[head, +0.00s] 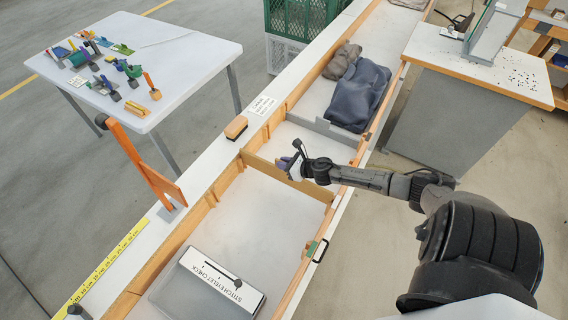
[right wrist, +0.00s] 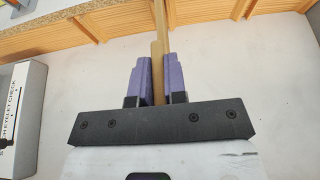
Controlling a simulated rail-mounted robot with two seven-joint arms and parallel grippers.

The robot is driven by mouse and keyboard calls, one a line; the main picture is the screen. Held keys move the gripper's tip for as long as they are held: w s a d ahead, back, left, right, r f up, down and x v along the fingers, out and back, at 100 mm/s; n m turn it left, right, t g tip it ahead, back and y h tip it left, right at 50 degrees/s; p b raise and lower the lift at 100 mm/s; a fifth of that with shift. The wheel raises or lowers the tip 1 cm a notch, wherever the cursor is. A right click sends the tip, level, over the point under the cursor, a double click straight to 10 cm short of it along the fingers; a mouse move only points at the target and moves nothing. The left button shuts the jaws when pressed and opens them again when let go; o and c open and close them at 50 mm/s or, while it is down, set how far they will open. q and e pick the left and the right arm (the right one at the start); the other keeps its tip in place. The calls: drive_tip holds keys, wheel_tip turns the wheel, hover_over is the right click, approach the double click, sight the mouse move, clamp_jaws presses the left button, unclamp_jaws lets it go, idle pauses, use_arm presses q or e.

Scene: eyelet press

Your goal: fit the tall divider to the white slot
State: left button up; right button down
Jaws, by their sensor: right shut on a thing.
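The tall divider (head: 265,169) is a thin tan wooden panel standing upright across the long drawer. My right gripper (head: 292,168) is shut on its top edge, near the middle. In the right wrist view, the purple fingers (right wrist: 158,82) pinch the divider (right wrist: 158,45), which shows edge-on. Its far end reaches the slotted wooden rail (right wrist: 215,18); I cannot tell whether it sits in a slot. No slot can be made out as white, and the near end is partly hidden by my arm. My left gripper is not in view.
Dark cloth (head: 358,95) lies in the far compartment behind a low grey divider (head: 322,131). A brush (head: 236,127) and an orange bracket (head: 145,165) stand on the left rim.

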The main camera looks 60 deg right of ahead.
drive_tip(key=b, duration=0.5)
hover_over(284, 182)
drive_tip(key=shift+w+d+f, duration=0.1)
drive_tip(key=shift+d+f, duration=0.1)
drive_tip(key=shift+f, duration=1.35)
drive_tip(key=shift+w+d+f, duration=0.1)
drive_tip(key=shift+d+f, duration=0.05)
drive_tip(key=shift+f, duration=1.35)
drive_tip(key=c, duration=1.1)
unclamp_jaws()
drive_tip(key=shift+r, duration=0.1)
drive_tip(key=shift+r+p, duration=2.2)
drive_tip(key=shift+r, duration=0.25)
